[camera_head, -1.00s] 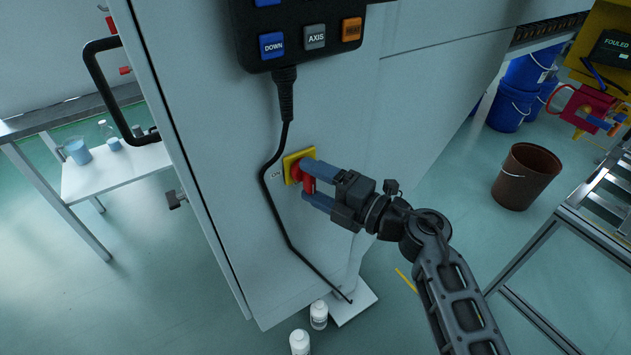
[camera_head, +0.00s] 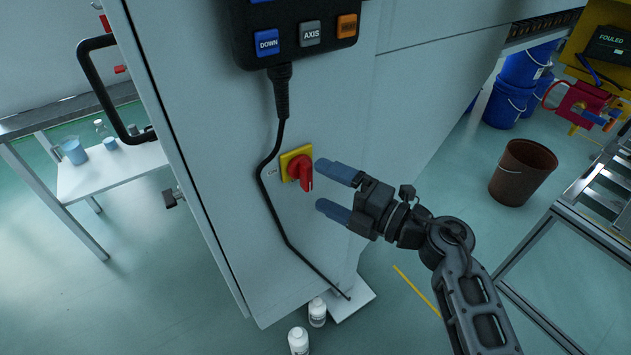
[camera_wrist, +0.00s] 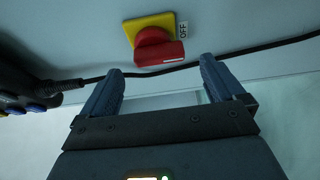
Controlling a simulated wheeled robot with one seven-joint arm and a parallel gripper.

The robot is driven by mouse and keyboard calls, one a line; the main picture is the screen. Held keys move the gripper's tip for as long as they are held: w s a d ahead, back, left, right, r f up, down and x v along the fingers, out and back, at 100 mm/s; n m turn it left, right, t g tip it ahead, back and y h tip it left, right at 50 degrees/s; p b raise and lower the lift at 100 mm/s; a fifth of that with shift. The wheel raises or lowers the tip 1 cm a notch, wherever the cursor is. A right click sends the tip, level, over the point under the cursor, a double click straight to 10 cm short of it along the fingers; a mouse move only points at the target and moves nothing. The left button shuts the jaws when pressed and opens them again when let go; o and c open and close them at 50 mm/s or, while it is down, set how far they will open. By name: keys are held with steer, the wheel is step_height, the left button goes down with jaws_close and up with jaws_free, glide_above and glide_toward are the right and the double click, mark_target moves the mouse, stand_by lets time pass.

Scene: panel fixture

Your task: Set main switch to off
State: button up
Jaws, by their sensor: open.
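The main switch is a red rotary knob (camera_head: 301,172) on a yellow plate (camera_head: 286,160), on the pale cabinet's side. In the camera_head view its handle points downward. In the camera_wrist view the knob (camera_wrist: 158,50) has its white-marked handle end pointing right, the same side as the OFF label (camera_wrist: 183,30). My gripper (camera_head: 321,186) is open and empty, just right of the knob and apart from it. In the wrist view, my two blue fingers (camera_wrist: 160,66) stand below the knob with a gap between them.
A black cable (camera_head: 270,215) hangs from the button pendant (camera_head: 290,32) and passes left of the switch. A black door handle (camera_head: 92,85) is at the left. White bottles (camera_head: 299,340) stand on the floor below. The space to the right of my gripper is clear up to a brown bucket (camera_head: 522,172).

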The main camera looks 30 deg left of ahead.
steer(key=shift+d, duration=1.9)
steer(key=s+d+r+n+t+h, duration=0.1)
steer(key=s+d+n+t+h, duration=0.6)
steer(key=s+d+n, duration=1.1)
steer(key=s+d+r+n+t+h, duration=0.1)
steer(key=s+d+n+t+h, duration=0.6)
steer(key=s+d+n+h, duration=0.4)
steer(key=s+d+n, duration=0.6)
steer(key=s+d, duration=0.2)
steer(key=d, duration=0.2)
steer(key=shift+d+n+t, duration=0.25)
steer(key=shift+n+t, duration=0.15)
steer(key=shift+r, duration=0.1)
steer(key=shift+c, duration=0.2)
